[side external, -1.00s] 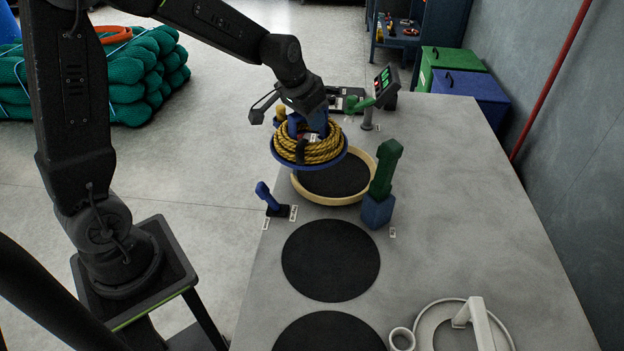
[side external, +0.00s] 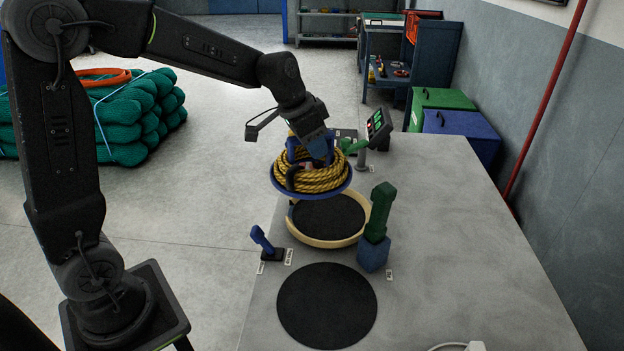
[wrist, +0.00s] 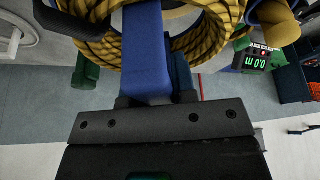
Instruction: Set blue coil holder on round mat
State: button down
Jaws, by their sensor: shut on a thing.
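The blue coil holder (side external: 312,191) is a blue dish with a blue handle, carrying a coil of yellow rope (side external: 318,179). My gripper (side external: 316,150) is shut on its handle and holds it in the air, roughly level. In the wrist view the blue handle (wrist: 147,50) stands between my jaws, with the yellow rope (wrist: 205,40) behind it. In the side view the holder hangs above the far part of a cream-rimmed ring (side external: 337,243) with a black floor. A bare round black mat (side external: 327,305) lies on the table nearer the camera.
A green-handled tool on a blue block (side external: 373,254) stands right of the ring. A small blue-handled tool (side external: 266,246) stands at the table's left edge. A scale display (side external: 378,126) is at the back. The table's right side (side external: 480,260) is clear.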

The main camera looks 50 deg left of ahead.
notch_tip(320, 180, up, 13)
jog(key=s+d+f+m+g+h, duration=0.1)
jog(key=s+d+m+g, duration=0.2)
jog(key=s+d+m, duration=0.5)
jog(key=s+d+m+g+h, duration=0.2)
jog(key=s+d+m+g, duration=0.1)
jog(key=d+m, duration=0.75)
jog(key=shift+m, duration=0.35)
jog(key=f, duration=1.8)
jog(key=a+f, duration=0.1)
jog(key=f, duration=0.8)
jog(key=shift+f, duration=1)
jog(key=c, duration=0.8)
grip_release()
jog(key=shift+c, duration=0.2)
